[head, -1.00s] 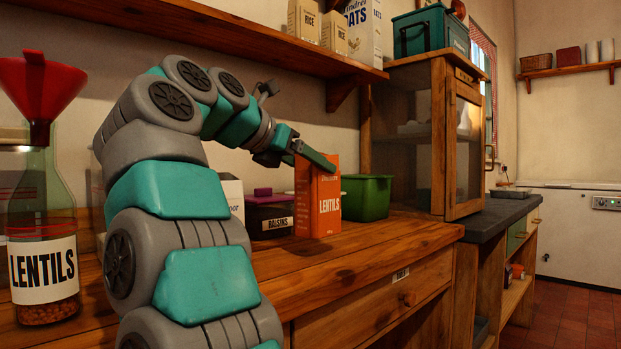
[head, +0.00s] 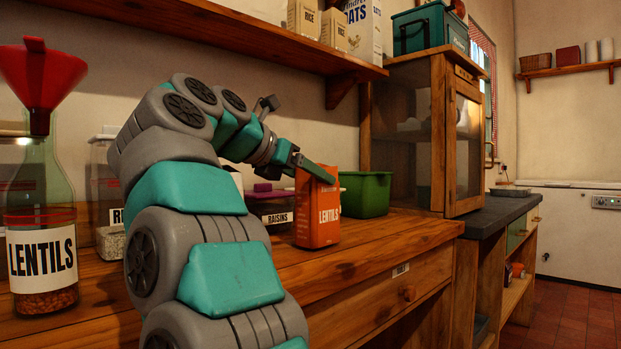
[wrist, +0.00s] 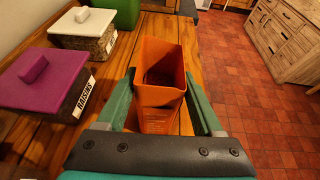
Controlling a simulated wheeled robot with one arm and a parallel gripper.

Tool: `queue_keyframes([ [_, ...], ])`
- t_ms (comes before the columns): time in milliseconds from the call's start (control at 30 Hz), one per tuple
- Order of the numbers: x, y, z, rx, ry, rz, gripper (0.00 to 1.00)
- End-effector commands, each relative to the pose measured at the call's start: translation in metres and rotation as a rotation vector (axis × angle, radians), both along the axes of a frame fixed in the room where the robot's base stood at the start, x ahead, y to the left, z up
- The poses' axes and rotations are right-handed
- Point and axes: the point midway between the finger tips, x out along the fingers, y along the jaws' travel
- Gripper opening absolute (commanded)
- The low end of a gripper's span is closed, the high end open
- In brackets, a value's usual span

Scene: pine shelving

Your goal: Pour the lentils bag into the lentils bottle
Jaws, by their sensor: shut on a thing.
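The lentils bag (head: 317,215) is an orange, upright, box-shaped packet with a white LENTILS label, at the counter's middle. My gripper (head: 314,172) is shut on it near its top, with a finger on either side in the wrist view. There the bag (wrist: 160,62) shows its open top; its contents are too dark to make out. I cannot tell whether its base touches the counter. The lentils bottle (head: 60,180) stands upright on the counter at the far left, green glass with a white LENTILS label and some lentils at the bottom. A red funnel (head: 42,75) sits in its neck.
A purple-lidded raisins container (head: 277,216) and a green tub (head: 365,194) stand close by the bag. A clear jar (head: 108,190) stands behind my arm, near the bottle. A shelf (head: 230,35) with boxes hangs above. A wooden cabinet (head: 463,150) stands right.

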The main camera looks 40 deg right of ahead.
Motion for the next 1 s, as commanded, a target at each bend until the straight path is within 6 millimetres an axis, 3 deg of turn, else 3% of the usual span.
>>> queue_keyframes([
  [267, 0.0005, 0.0005, -0.0057, -0.001, 0.000, 0.002, 0.00],
  [300, 0.0006, 0.0004, -0.0053, 0.000, 0.000, 0.002, 0.71],
  [533, 0.0004, 0.0003, -0.0045, 0.000, 0.001, 0.001, 0.96],
  [1000, -0.0003, -0.0002, -0.0029, -0.001, 0.001, -0.001, 0.98],
])
